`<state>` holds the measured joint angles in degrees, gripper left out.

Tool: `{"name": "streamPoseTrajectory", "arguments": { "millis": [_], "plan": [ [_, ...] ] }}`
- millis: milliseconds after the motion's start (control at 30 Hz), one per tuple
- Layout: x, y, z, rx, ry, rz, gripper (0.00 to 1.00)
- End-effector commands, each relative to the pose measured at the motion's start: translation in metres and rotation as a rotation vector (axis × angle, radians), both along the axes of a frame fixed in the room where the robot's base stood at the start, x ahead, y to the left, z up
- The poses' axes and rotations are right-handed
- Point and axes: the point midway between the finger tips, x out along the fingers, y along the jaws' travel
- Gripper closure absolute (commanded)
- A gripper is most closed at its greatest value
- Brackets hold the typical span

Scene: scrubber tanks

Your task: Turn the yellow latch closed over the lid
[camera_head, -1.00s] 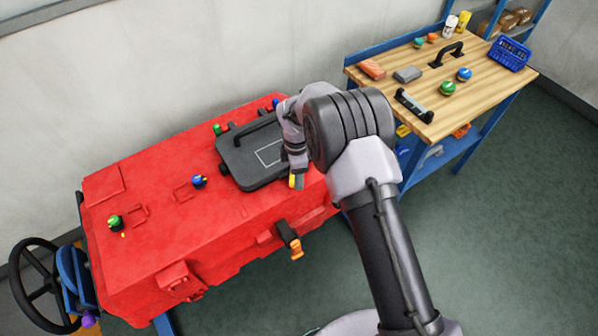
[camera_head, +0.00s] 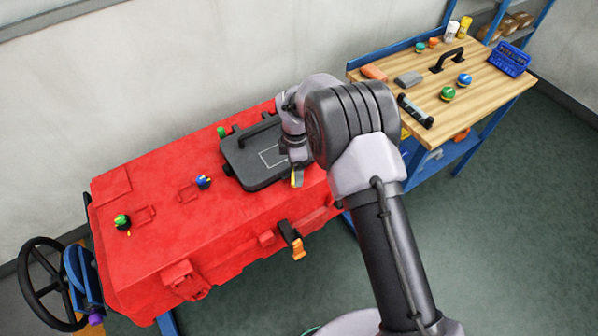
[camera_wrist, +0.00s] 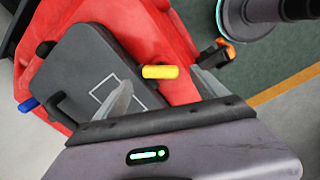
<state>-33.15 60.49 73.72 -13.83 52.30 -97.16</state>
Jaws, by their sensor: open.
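The dark grey lid (camera_head: 258,172) lies flat on the red tank (camera_head: 160,200); it also shows in the wrist view (camera_wrist: 90,75). The yellow latch (camera_wrist: 160,72) shows in the wrist view at the lid's edge, with one end close to the lid's border and the other over the red top. In the head view only a small part of the yellow latch (camera_head: 293,180) shows below my wrist. My gripper (camera_wrist: 165,88) is open, with one finger on each side of the latch in the picture. I cannot tell whether either finger touches it. My arm hides the lid's right side in the head view.
An orange-tipped latch (camera_head: 298,247) hangs at the tank's front side. Blue (camera_head: 203,182) and green (camera_head: 122,221) knobs stand on the tank's top. A handwheel (camera_head: 45,285) is at the far left. A wooden workbench (camera_head: 490,85) with several parts stands right.

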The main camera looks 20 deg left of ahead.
Motion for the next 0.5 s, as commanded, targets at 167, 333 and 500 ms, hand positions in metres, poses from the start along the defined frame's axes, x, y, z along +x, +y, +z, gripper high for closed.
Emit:
{"name": "streamPoseTrajectory", "arguments": {
  "millis": [167,333,500],
  "plan": [
    [-0.002,-0.003,0.017,-0.006,0.007,-0.003,0.18],
    [-0.002,-0.005,0.033,-0.008,0.009,-0.004,0.18],
    [-0.002,-0.005,0.049,-0.010,0.011,-0.006,0.18]
  ]
}}
